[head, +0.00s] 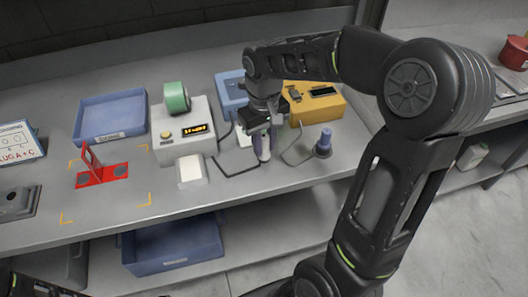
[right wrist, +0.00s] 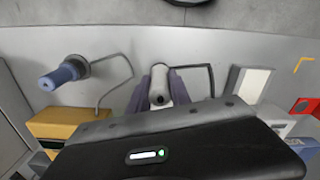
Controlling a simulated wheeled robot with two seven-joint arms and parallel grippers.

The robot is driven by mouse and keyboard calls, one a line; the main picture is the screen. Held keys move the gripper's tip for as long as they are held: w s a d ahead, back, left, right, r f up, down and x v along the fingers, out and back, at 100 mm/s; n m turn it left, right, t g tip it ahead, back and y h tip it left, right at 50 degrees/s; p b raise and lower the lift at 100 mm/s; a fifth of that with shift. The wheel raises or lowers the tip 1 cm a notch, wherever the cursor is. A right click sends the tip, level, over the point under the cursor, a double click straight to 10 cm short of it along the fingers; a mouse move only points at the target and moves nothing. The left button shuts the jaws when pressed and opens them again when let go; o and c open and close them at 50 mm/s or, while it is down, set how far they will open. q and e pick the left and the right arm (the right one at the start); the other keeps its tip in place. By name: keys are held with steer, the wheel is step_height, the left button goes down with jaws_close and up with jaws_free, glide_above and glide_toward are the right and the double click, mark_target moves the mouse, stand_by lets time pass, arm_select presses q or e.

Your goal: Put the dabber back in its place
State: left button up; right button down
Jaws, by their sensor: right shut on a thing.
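My right gripper (head: 264,154) is low over the bench, between the white device and the blue-handled piece. It is shut on a pale cylinder, which looks like the dabber; in the right wrist view the dabber (right wrist: 160,84) sits between the purple-grey fingers, its dark round end showing. The gripper hides much of it in the head view, and I cannot tell whether its lower end touches the bench. A blue-handled piece (head: 325,140) stands upright on a dark round base to the right; it also shows in the right wrist view (right wrist: 62,73). My left gripper is not seen.
The white device (head: 184,137) with a green roll stands left of the gripper, a yellow box (head: 316,103) behind it to the right. Dark cords lie on the bench. A blue tray (head: 111,118) and red stand (head: 102,174) are farther left. The front strip is mostly clear.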

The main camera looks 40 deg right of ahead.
mark_target(264, 153)
steer(key=shift+f, duration=0.1)
steer(key=shift+f, duration=1.75)
steer(key=shift+f, duration=0.2)
steer(key=c, duration=1.2)
jaws_free()
steer(key=shift+r, duration=0.1)
step_height(264, 153, up, 12)
steer(key=shift+r, duration=0.15)
